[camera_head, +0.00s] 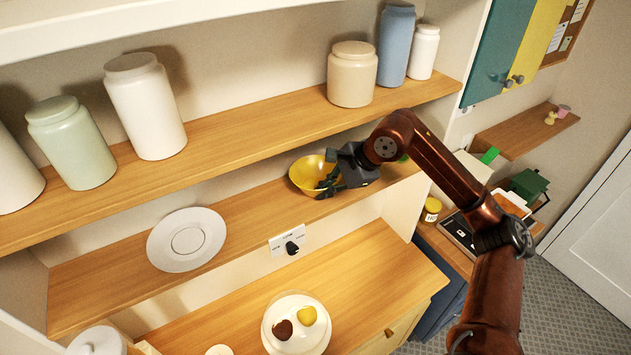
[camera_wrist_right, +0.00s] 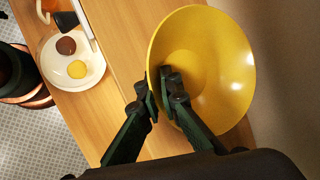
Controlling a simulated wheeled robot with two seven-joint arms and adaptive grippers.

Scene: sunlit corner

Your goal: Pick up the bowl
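The yellow bowl (camera_head: 307,171) is at the right part of the middle shelf. It looks tilted, with its open side toward my right wrist camera, where it fills the upper right (camera_wrist_right: 228,75). My right gripper (camera_head: 328,182) is at the bowl's right side. In the wrist view its two dark fingers (camera_wrist_right: 162,93) are close together at the bowl's near rim, one at the outside and one inside, with the wall between them. I cannot tell whether the bowl's base touches the shelf. My left gripper is not in view.
A white plate (camera_head: 187,240) lies left on the middle shelf (camera_head: 245,213). The upper shelf (camera_head: 240,122) holds several jars, including a cream one (camera_head: 351,75) above the bowl. Below, a white plate with food (camera_head: 296,341) stands on the wooden counter (camera_head: 380,275).

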